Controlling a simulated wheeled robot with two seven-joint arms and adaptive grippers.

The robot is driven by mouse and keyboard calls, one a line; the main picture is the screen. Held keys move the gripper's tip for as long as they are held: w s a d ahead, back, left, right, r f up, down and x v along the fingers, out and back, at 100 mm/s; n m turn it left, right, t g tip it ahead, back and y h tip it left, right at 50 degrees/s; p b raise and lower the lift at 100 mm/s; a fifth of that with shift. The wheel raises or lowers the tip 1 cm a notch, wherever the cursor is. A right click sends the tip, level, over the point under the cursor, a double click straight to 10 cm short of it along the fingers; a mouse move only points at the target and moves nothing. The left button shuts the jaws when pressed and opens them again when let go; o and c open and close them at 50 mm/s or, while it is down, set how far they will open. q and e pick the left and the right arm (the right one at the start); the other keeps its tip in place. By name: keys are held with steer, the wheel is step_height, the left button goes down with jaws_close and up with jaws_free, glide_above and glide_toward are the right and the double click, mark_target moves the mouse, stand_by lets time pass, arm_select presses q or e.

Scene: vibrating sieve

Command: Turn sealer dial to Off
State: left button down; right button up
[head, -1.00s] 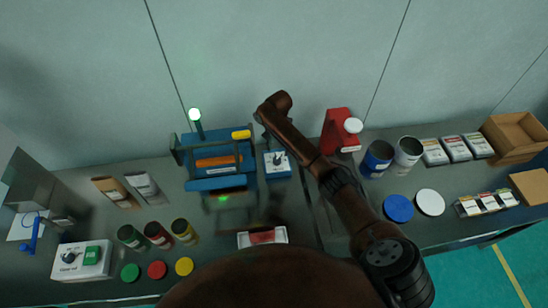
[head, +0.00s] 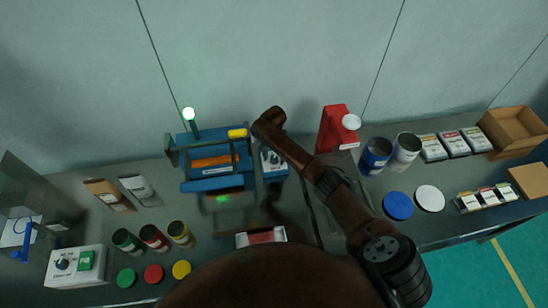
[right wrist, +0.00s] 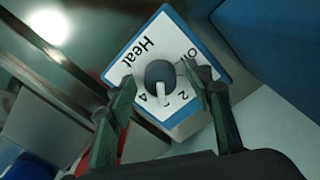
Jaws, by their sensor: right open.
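The sealer (head: 218,170) is a blue machine with an orange strip and a yellow block, left of centre at the back of the bench. Its dial box (head: 268,176), on its right side, is partly covered by my right arm in the head view. In the right wrist view the white dial face (right wrist: 137,55) reads Heat, Off, 2 and 4. The dark knob (right wrist: 160,72) has a white pointer directed towards the 2 and 4 side, away from Off. My right gripper (right wrist: 158,75) is open, its fingers on either side of the knob; contact is unclear. My left gripper is not seen.
A red stand (head: 334,128) is just right of my forearm. A white tray (head: 261,237) lies in front of the sealer. A lit lamp (head: 189,114) rises behind it. Cans (head: 376,157) stand to the right, and jars (head: 153,237) to the left.

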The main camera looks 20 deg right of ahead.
steer(key=shift+c, duration=0.2)
steer(key=c, duration=1.1)
